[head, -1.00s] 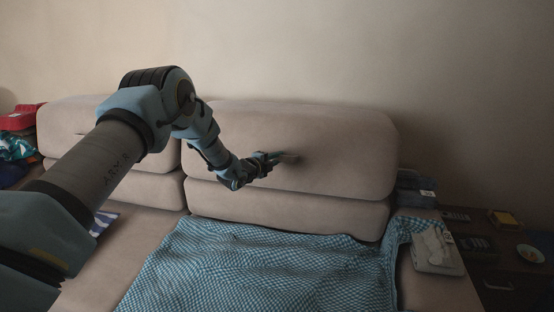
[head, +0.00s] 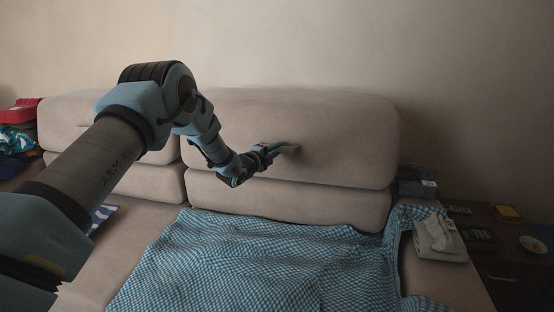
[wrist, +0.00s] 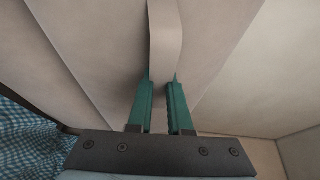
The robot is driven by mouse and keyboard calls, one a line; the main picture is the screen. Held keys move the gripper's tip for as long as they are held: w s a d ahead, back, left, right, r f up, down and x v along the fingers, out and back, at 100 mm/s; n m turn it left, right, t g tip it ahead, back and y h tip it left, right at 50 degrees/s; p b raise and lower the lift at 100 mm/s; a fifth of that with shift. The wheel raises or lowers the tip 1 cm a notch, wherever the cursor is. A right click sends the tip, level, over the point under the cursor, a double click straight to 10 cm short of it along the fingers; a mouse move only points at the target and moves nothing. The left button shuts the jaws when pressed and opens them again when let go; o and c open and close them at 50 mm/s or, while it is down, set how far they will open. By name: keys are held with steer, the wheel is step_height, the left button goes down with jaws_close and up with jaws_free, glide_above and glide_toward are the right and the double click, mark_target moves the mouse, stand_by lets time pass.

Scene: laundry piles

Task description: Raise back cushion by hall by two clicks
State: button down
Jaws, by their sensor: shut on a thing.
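The right back cushion (head: 340,130) of the beige sofa stands against the wall above a lower padded section (head: 290,200). My gripper (head: 284,149) is at the front face of this cushion, left of its middle. In the wrist view the green fingers (wrist: 161,100) are closed around a beige strap (wrist: 164,35) that runs up the cushion's face. The strap's lower end is hidden between the fingers. The left back cushion (head: 75,125) is partly hidden behind my arm.
A blue checked blanket (head: 240,265) covers the seat in front. Folded cloth (head: 437,235) lies on the right armrest. A dark side table (head: 510,265) with small items stands at the right. Clothes and a red item (head: 22,112) are at the far left.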

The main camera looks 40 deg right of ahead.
steer(key=a+b, duration=0.1)
steer(key=b, duration=0.1)
steer(key=s+a+f+h+b, duration=0.1)
steer(key=b, duration=0.2)
steer(key=s+a+f+m+h+b, duration=0.1)
steer(key=a+b, duration=0.1)
steer(key=shift+s+b, duration=0.25)
steer(key=shift+b, duration=0.1)
steer(key=c, duration=1.1)
jaws_free()
steer(key=shift+r, duration=0.1)
steer(key=shift+a, duration=0.1)
steer(key=a, duration=0.3)
steer(key=s+a+b, duration=0.1)
steer(key=a, duration=0.3)
steer(key=s+a+f, duration=0.1)
steer(key=a, duration=0.2)
steer(key=shift+a, duration=0.2)
steer(key=shift+w+f, duration=0.1)
